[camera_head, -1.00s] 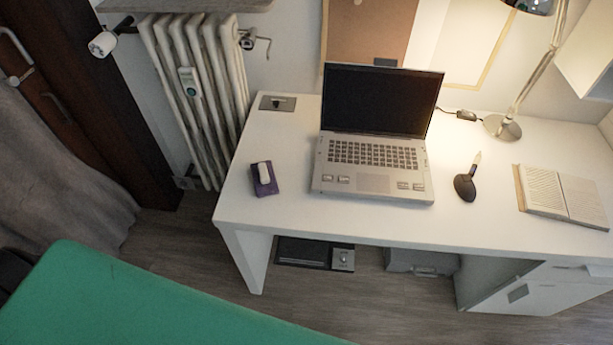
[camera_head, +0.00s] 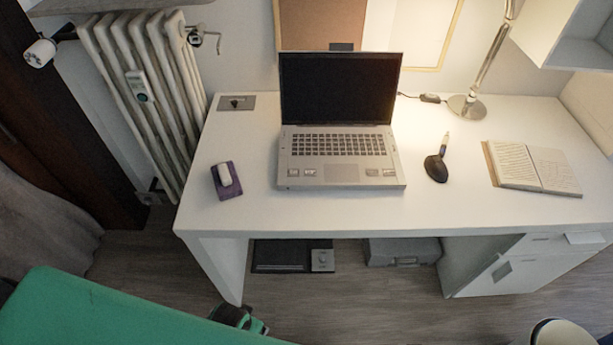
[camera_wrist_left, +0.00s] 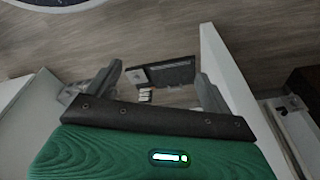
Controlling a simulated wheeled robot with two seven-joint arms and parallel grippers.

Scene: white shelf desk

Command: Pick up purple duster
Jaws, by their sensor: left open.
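The purple duster (camera_head: 231,193) lies on the left part of the white desk (camera_head: 330,209), left of the laptop. It has a flat purple pad with a white rounded piece on top. My left arm is green and comes in from the lower left in the head view. My left gripper (camera_head: 240,318) is only partly visible there, low in front of the desk and below the duster. In the left wrist view, its two grey fingers (camera_wrist_left: 158,88) are spread apart with nothing between them. The duster is not in the wrist view. My right gripper is not identifiable.
An open laptop (camera_head: 340,145) stands right of the duster. A black penholder (camera_head: 436,169), a lamp base (camera_head: 466,107) and an open book (camera_head: 535,168) are farther right. A radiator (camera_head: 140,90) stands left of the desk. The desk's front left is bare.

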